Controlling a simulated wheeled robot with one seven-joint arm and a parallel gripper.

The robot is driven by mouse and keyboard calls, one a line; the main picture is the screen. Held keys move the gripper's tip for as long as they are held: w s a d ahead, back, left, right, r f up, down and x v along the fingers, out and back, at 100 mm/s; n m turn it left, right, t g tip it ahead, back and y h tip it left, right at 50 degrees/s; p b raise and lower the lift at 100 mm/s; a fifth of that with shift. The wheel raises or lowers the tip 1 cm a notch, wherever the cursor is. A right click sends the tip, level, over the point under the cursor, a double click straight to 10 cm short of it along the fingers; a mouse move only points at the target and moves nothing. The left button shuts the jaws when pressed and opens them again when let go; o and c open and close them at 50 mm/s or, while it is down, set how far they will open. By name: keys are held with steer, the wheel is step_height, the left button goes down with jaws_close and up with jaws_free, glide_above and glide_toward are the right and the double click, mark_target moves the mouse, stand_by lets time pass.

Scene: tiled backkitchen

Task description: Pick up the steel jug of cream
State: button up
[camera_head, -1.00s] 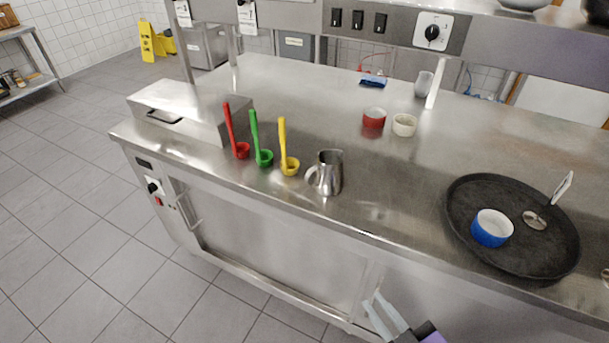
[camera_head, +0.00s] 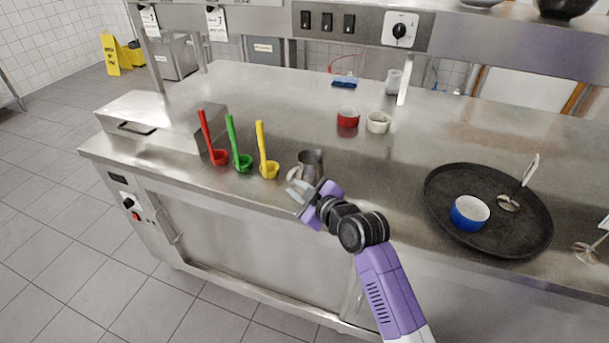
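The steel jug (camera_head: 311,161) stands upright on the steel counter near its front edge, just right of the yellow ladle. Its handle is on the left side. What is inside it cannot be seen. My gripper (camera_head: 292,188) is at the front of the jug, by its lower left side, with its pale fingers pointing left and partly covering the jug's lower part. The fingers look apart with nothing between them. Whether they touch the jug cannot be told.
Red (camera_head: 219,157), green (camera_head: 243,163) and yellow (camera_head: 269,169) ladles stand left of the jug. A red ramekin (camera_head: 348,117) and a cream ramekin (camera_head: 378,122) sit behind. A black tray (camera_head: 449,180) with a blue bowl (camera_head: 469,212) lies right. An overhead shelf (camera_head: 450,38) spans the back.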

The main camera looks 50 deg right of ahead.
steer(key=shift+p+x, duration=0.4)
steer(key=shift+x, duration=3)
steer(key=shift+s, duration=0.1)
jaws_close()
